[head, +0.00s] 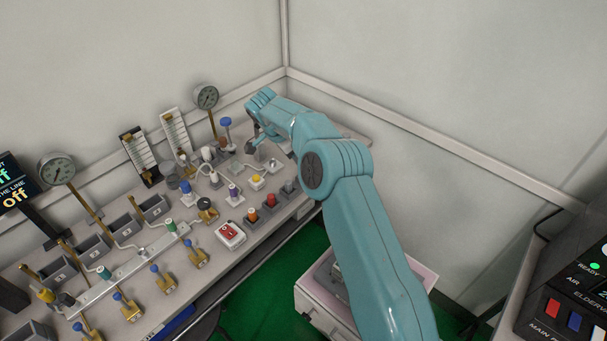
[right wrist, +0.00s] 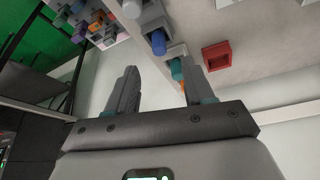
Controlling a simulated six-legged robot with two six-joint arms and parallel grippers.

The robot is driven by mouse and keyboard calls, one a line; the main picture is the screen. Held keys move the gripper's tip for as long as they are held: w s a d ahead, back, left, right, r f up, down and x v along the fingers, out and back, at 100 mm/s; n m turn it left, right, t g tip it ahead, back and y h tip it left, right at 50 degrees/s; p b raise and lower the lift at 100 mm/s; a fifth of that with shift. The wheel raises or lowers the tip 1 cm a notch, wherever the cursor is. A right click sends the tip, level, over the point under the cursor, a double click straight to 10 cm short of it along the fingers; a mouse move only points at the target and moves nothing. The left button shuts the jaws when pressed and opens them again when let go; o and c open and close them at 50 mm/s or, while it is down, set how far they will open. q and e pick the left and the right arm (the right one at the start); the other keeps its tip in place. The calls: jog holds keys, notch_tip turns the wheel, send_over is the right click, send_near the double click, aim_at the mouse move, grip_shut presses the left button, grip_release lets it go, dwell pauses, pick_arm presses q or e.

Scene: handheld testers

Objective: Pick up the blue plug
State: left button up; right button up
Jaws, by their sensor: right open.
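My right arm reaches across the bench from the lower right in the head view, with its gripper (head: 256,140) low over the far right end, partly hidden by the wrist. In the right wrist view the gripper (right wrist: 157,85) is open, with nothing between its fingers. A blue plug (right wrist: 158,43) stands in a grey block beyond the fingertips, apart from them. In the head view a blue-topped piece (head: 186,187) stands mid-bench; I cannot tell if it is the same plug. My left gripper is not in view.
A teal plug (right wrist: 176,68) and an orange one (right wrist: 183,89) sit close to the right finger. A red square socket (right wrist: 216,55) lies beyond. The bench (head: 150,312) is crowded with gauges, brass valves and a red switch (head: 230,233). A blue knob (head: 225,122) rises near my gripper.

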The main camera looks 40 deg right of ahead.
jog(key=p+x, duration=0.1)
jog(key=x, duration=0.5)
jog(key=shift+d+f, duration=0.2)
jog(key=shift+f, duration=0.05)
grip_shut()
